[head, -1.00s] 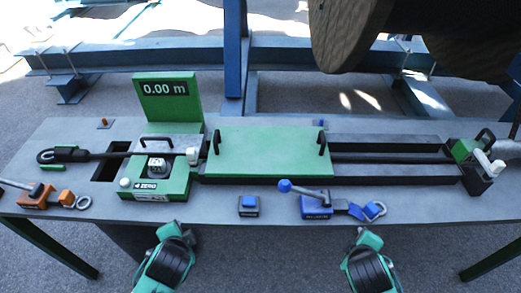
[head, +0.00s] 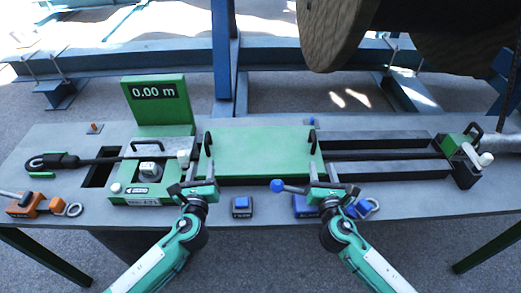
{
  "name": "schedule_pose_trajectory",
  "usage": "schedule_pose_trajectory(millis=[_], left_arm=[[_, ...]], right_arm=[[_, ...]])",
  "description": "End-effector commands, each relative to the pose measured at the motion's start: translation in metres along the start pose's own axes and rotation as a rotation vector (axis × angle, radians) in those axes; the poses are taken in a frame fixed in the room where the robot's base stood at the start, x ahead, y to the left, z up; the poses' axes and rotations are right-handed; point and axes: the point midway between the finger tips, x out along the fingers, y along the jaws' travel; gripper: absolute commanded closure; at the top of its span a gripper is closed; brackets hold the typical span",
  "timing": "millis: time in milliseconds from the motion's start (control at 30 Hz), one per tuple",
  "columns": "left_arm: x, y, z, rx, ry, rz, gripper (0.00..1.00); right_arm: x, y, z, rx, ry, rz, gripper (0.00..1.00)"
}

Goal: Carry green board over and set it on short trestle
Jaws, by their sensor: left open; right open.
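The green board (head: 258,151) lies flat across the dark rails on the grey bench, with a black handle upright at its left end (head: 208,143) and another at its right end (head: 312,141). My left gripper (head: 192,187) is open and empty, in front of and slightly left of the board's left end. My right gripper (head: 334,189) is open and empty, in front of and slightly right of the board's right end. Neither visibly holds a handle. I cannot make out a short trestle in this view.
A green counter unit reading 0.00 m (head: 158,102) stands left of the board. Orange (head: 25,205) and blue (head: 242,206) fittings lie along the front of the grey bench (head: 415,204). A wooden reel (head: 337,30) and blue frame (head: 222,60) stand behind.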

Motion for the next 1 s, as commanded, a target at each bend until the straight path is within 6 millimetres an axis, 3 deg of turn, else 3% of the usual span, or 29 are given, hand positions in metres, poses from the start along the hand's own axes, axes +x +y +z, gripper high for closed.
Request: schedule_pose_trajectory(millis=[267,700,1000], left_arm=[[0.026,0.0,0.001,-0.002,-0.002,0.003,0.59],[0.11,0.0,0.001,-0.003,-0.001,0.002,0.59],[0.136,0.001,0.0,-0.003,0.0,0.003,0.59]], right_arm=[[0.026,0.0,0.001,0.003,-0.003,-0.001,0.59],[0.11,0.0,0.001,0.004,-0.001,-0.003,0.59],[0.136,-0.001,0.0,0.005,0.0,-0.003,0.59]])
